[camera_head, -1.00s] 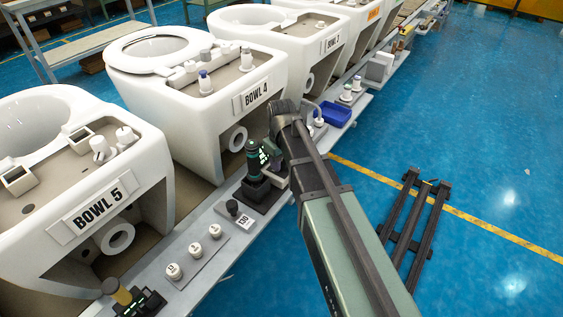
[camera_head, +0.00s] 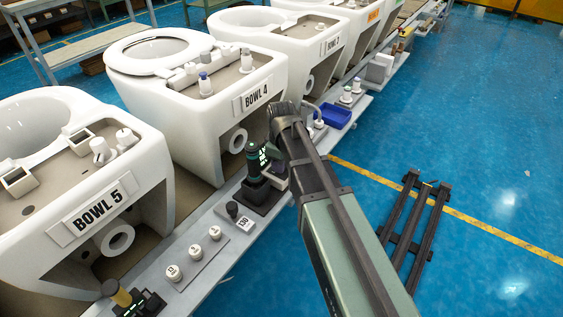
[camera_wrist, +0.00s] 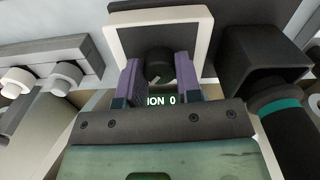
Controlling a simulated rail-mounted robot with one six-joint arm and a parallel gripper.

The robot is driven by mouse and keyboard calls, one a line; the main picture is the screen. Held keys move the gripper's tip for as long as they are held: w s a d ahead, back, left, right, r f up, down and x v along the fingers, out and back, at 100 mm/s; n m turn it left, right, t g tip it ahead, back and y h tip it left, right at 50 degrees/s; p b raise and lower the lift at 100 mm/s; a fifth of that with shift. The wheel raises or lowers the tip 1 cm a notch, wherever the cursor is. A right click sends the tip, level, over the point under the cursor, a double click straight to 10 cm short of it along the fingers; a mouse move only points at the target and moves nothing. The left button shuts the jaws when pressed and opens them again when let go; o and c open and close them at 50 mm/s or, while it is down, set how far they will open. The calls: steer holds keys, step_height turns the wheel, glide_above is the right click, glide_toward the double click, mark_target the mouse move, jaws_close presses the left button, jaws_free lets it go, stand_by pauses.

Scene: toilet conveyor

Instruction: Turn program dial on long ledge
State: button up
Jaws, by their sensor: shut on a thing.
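The program dial (camera_wrist: 154,74) is a dark round knob with a pale pointer mark, set on a dark panel with a white frame (camera_wrist: 207,30) in the wrist view. My gripper (camera_wrist: 160,72) has its two purple-padded fingers on either side of the dial and is shut on it. A green-lit display reading "ION 0" (camera_wrist: 161,100) shows just below the dial, its left part cut off by a finger. In the head view my arm hides the dial and fingertips. The long grey ledge (camera_head: 205,270) runs along the bowls.
A black device with a green display (camera_head: 255,165) stands on the ledge left of my arm, near several white numbered knobs (camera_head: 194,252). Toilet bowls (camera_head: 195,115) line the left side. A blue bin (camera_head: 335,115) sits farther along. Blue floor on the right is mostly clear.

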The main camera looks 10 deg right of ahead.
steer(key=n, duration=0.3)
steer(key=shift+n, duration=2.2)
steer(key=o, duration=0.9)
steer(key=shift+r, duration=0.1)
step_height(320, 180, up, 11)
steer(key=p, duration=1.1)
